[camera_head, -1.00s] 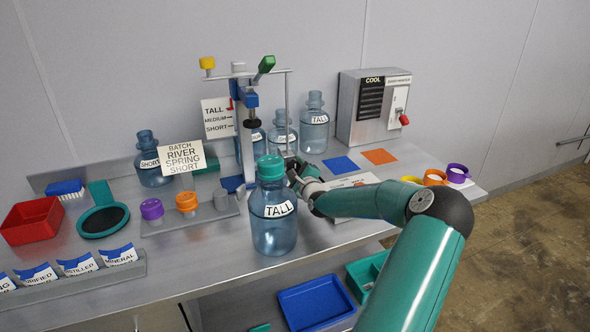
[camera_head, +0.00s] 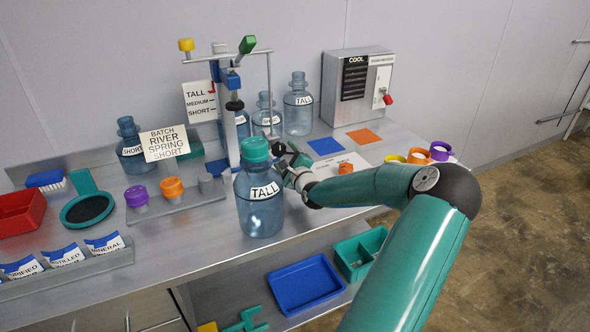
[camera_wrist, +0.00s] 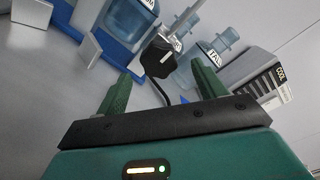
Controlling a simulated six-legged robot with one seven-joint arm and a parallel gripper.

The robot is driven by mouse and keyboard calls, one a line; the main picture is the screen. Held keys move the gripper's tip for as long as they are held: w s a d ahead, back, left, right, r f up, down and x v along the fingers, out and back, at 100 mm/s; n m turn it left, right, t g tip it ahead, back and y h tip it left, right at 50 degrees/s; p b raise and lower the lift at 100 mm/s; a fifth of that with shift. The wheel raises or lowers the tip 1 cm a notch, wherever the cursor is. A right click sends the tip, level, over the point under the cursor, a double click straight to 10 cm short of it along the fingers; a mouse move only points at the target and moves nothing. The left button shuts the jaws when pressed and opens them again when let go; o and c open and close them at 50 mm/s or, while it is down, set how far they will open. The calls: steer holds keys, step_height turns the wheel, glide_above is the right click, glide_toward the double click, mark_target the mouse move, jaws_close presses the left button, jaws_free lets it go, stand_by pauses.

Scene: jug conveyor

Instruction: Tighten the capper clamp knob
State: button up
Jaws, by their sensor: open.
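The capper stands at the back of the bench, with an upright post, a blue carriage (camera_head: 230,78) and a height plate reading TALL, MEDIUM, SHORT (camera_head: 200,101). A black clamp knob (camera_wrist: 160,56) with a white mark shows in the wrist view, in front of the post and beyond my fingertips. My gripper (camera_wrist: 160,74) is open, its two green fingers on either side of the knob's line and not closed on it. In the head view my gripper (camera_head: 288,158) is low beside the capper, partly hidden behind the teal-capped TALL jug (camera_head: 262,205).
Several blue jugs stand behind the capper. The cooler box (camera_head: 357,88) with a red lever is right of them. A batch sign (camera_head: 163,143) and cap stand (camera_head: 175,205) are left. My forearm passes close to the TALL jug. A blue tray (camera_head: 305,283) is below.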

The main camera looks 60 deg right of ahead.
steer(key=v, duration=0.8)
steer(key=shift+s+a, duration=0.2)
steer(key=shift+s, duration=0.1)
